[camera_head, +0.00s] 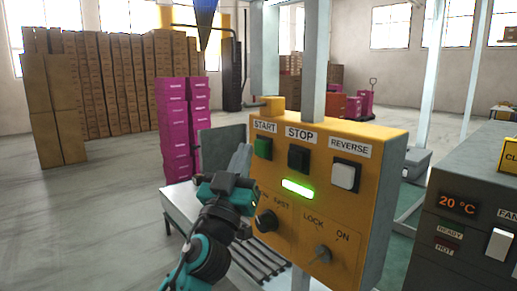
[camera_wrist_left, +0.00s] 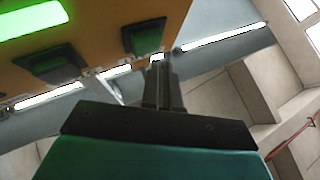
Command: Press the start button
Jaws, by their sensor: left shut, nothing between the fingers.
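The start button (camera_head: 263,148) is a green square button in a dark housing under the START label, at the upper left of the yellow control panel (camera_head: 330,140). It appears in the left wrist view as a green-faced dark block (camera_wrist_left: 145,38). My left gripper (camera_head: 241,160) is beside the panel's left edge, near the button's height. In the left wrist view its fingers (camera_wrist_left: 160,80) are together and empty, tips just below the button in the picture. I cannot tell whether they touch anything. My right gripper is in neither view.
The black stop button (camera_head: 299,159) and white reverse button (camera_head: 346,175) are to the right. A lit green lamp (camera_head: 297,188) and two knobs lie below. A grey oven-like unit (camera_head: 460,220) stands at the right. Magenta boxes (camera_head: 174,130) are stacked behind.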

